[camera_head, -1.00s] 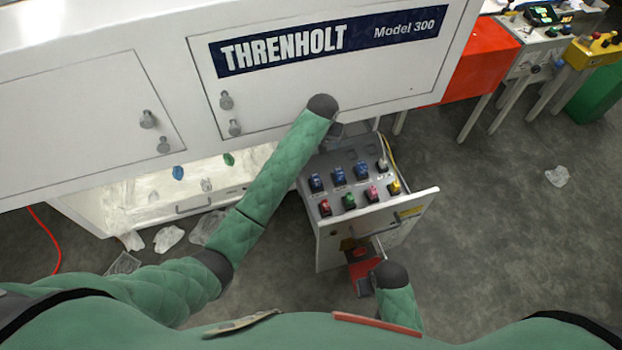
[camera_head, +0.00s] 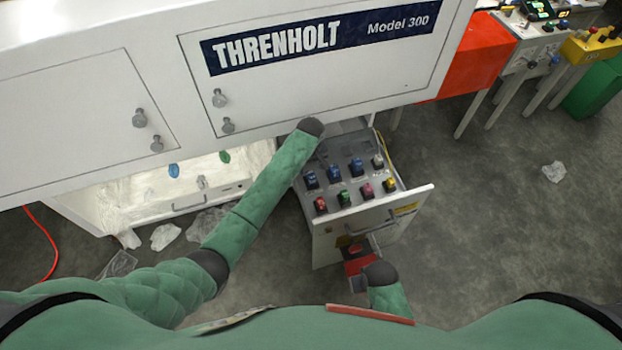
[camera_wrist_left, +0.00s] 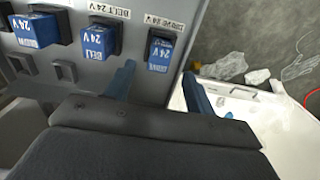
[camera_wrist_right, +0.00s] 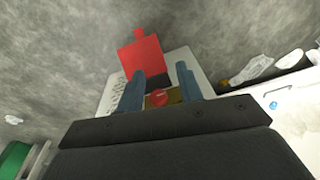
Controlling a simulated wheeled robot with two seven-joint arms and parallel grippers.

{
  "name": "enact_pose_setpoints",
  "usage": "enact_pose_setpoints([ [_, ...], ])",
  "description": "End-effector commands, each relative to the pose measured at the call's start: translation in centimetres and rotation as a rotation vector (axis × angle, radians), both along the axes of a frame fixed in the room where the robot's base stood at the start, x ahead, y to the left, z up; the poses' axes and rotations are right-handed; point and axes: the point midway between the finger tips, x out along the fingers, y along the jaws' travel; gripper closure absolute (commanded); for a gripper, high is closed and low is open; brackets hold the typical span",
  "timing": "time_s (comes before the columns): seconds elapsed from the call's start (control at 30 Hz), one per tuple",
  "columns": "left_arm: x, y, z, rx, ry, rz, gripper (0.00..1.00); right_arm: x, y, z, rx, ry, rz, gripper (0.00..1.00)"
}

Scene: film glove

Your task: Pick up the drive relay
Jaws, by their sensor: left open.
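The drive relay, a blue 24 V block (camera_wrist_left: 160,50) labelled DRIVE, stands in the relay panel in the left wrist view. In the head view it appears to be the leftmost blue relay (camera_head: 310,179). My left gripper (camera_wrist_left: 158,87) is open. Its blue fingers are on either side of the relay's line, with the relay just ahead between the tips; I cannot tell whether they touch it. In the head view my left arm's cuff hides most of that gripper. My right gripper (camera_wrist_right: 158,88) is low by the drawer front, its fingers apart around a red round thing; any grip is unclear.
Other blue relays (camera_wrist_left: 97,40) stand close beside the drive relay. A row of red, green, pink and yellow relays (camera_head: 345,197) is nearer the front of the open drawer (camera_head: 330,240). The white cabinet (camera_head: 170,60) overhangs the back. Plastic scraps (camera_head: 165,237) lie on the floor.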

Motion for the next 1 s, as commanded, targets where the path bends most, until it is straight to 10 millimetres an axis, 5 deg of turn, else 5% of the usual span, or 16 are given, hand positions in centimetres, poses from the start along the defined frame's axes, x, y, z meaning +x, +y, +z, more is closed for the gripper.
enact_pose_setpoints([
  [0.6,-0.1,-0.2,-5.7,0.001,0.001,-0.002,0.45,-1.4,-0.9,-6.3,-0.012,0.005,-0.001,0.64],
  [0.93,-0.1,-0.2,-6.4,0.0,0.0,-0.002,0.45,-1.5,-0.9,-6.8,-0.012,0.003,-0.001,0.64],
  [1.0,-0.1,-0.2,-6.4,0.0,-0.001,-0.002,0.57,-1.5,-0.9,-6.8,-0.012,0.003,-0.001,0.64],
])
